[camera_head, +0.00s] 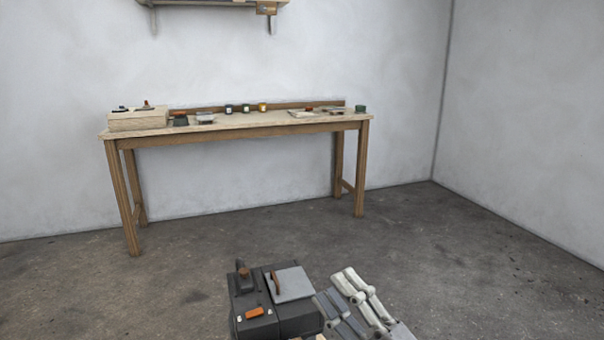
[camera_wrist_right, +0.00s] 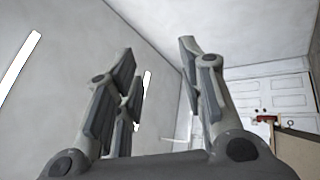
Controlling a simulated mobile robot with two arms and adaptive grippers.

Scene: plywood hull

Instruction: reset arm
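My right gripper (camera_head: 333,285) is at the bottom centre of the head view, its light grey fingers pointing up and to the left. In the right wrist view my right gripper (camera_wrist_right: 157,50) has its fingers spread apart with nothing between them. It is beside a dark grey boxy object (camera_head: 262,322) with an orange part and a light grey plate with a brown handle on top. I cannot tell whether they touch or what the object rests on. My left gripper is not in view.
A wooden workbench (camera_head: 240,131) stands against the far wall. It bears a pale box (camera_head: 138,122), several small jars and flat tools. A shelf (camera_head: 210,3) hangs above. The grey floor (camera_head: 470,250) between is clear. A white door (camera_wrist_right: 270,95) shows in the wrist view.

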